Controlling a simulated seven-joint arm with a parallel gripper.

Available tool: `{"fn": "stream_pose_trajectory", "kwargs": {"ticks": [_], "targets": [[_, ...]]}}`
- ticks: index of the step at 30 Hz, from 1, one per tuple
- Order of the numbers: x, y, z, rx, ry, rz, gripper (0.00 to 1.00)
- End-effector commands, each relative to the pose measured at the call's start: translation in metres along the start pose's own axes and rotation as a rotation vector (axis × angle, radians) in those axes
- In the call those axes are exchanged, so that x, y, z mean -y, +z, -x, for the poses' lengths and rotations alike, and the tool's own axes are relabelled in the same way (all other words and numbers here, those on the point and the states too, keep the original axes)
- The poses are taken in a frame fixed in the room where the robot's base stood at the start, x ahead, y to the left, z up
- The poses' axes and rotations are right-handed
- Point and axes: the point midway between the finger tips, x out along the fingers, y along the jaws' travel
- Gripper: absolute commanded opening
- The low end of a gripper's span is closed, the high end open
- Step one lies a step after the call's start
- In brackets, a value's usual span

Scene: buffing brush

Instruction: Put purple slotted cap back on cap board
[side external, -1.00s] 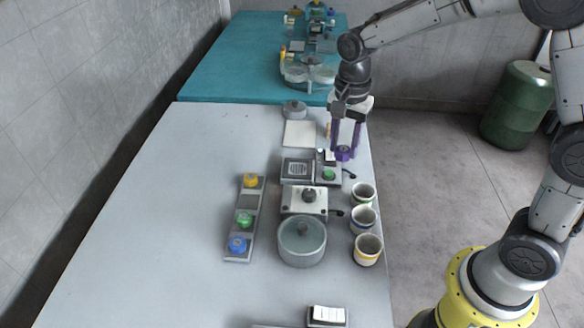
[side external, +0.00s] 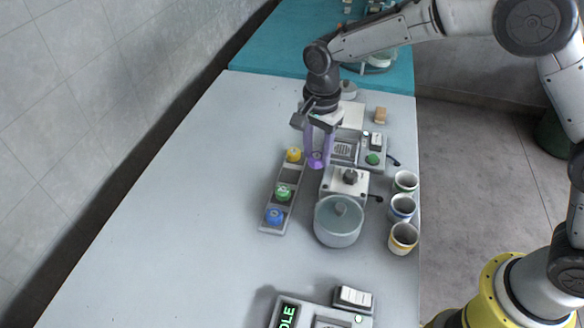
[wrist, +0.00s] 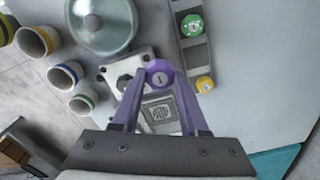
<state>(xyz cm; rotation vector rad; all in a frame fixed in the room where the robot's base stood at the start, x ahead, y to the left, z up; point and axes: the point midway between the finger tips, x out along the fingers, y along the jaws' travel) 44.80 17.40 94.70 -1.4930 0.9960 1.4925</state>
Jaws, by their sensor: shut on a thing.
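The purple slotted cap (side external: 316,160) is held between the purple fingers of my gripper (side external: 318,152), above the table just right of the cap board. In the wrist view the cap (wrist: 159,74) shows its top slot between the fingertips of my gripper (wrist: 159,85). The cap board (side external: 289,177) is a long grey strip with a yellow cap (side external: 294,154) at its far end, then an empty-looking stretch partly shown, a green cap (side external: 283,192) and a blue cap (side external: 274,216) at the near end. The wrist view shows the board (wrist: 194,52) with its green and yellow caps.
A grey lidded pot (side external: 339,221) and a white block with a dark knob (side external: 346,182) stand right of the board. Several striped cups (side external: 402,208) line the right edge. A box with a green button (side external: 373,158) is beyond. The table's left side is clear.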

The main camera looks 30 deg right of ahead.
Motion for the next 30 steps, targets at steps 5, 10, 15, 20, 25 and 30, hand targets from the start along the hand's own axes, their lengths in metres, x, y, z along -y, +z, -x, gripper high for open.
{"fn": "stream_pose_trajectory", "kwargs": {"ticks": [5, 10, 15, 20, 25, 30], "targets": [[0.032, -0.001, -0.026, 0.0, 0.005, 0.0, 0.0], [0.053, -0.002, -0.051, 0.0, 0.002, 0.0, 0.0], [0.063, -0.002, -0.061, 0.0, -0.001, 0.0, 0.0], [0.069, -0.002, -0.07, 0.0, 0.001, 0.0, 0.0], [0.068, -0.002, -0.094, 0.0, 0.003, 0.0, 0.0], [0.069, -0.002, -0.099, 0.0, 0.0, 0.0, 0.0]]}}
